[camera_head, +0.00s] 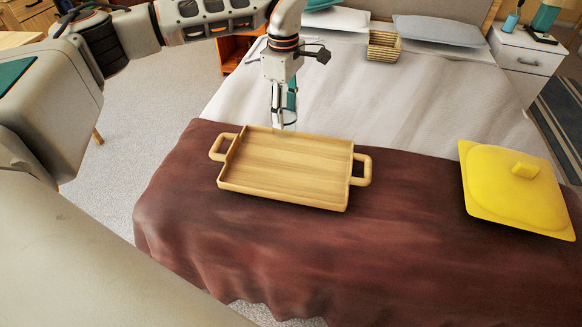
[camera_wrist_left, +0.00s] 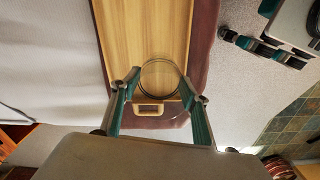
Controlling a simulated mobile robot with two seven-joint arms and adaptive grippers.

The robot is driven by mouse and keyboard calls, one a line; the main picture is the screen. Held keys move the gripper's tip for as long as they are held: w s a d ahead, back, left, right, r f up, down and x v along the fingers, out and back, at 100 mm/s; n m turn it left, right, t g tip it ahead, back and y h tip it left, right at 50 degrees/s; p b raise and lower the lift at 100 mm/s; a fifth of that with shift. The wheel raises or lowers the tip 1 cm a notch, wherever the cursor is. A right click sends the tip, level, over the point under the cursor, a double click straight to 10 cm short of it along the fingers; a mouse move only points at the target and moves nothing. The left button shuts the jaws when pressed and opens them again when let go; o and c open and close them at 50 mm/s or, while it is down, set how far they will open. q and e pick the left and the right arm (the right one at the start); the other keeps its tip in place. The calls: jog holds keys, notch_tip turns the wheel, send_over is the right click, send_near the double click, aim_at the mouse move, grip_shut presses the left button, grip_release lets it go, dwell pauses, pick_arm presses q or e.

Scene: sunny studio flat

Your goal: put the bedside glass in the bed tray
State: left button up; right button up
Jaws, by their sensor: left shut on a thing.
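My left gripper (camera_head: 284,122) hangs over the far left side of the wooden bed tray (camera_head: 285,196), pointing down. In the left wrist view my left gripper (camera_wrist_left: 161,91) is shut on the clear bedside glass (camera_wrist_left: 161,62), whose round rim shows between its fingers. The glass is hard to make out in the head view. The tray (camera_wrist_left: 145,35) lies below it in the wrist view, with one handle near the fingers. Its inside looks empty. My right gripper (camera_wrist_left: 246,22) shows in part at the wrist view's upper right, its fingers apart and empty.
The tray lies on the brown blanket (camera_head: 400,235) at the foot of the bed. A woven basket (camera_head: 384,46) sits near the pillows. A white nightstand (camera_head: 525,62) stands at the back right.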

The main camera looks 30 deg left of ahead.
pick_arm(q)
jog(key=shift+w+a+r+n, duration=0.15)
jog(key=shift+w+r+n, duration=0.65)
jog(key=shift+n, duration=0.3)
jog(key=shift+f+b, duration=0.3)
jog(key=shift+f, duration=0.05)
notch_tip(320, 180, down, 19)
jog(key=b, duration=0.3)
jog(key=shift+b, duration=0.35)
jog(key=shift+r, duration=0.1)
pick_arm(e)
jog(key=shift+w+a+f, duration=0.15)
jog(key=shift+f, duration=0.25)
jog(key=shift+w+a+f, duration=0.1)
jog(key=shift+w+f, duration=0.05)
jog(key=shift+f, duration=0.25)
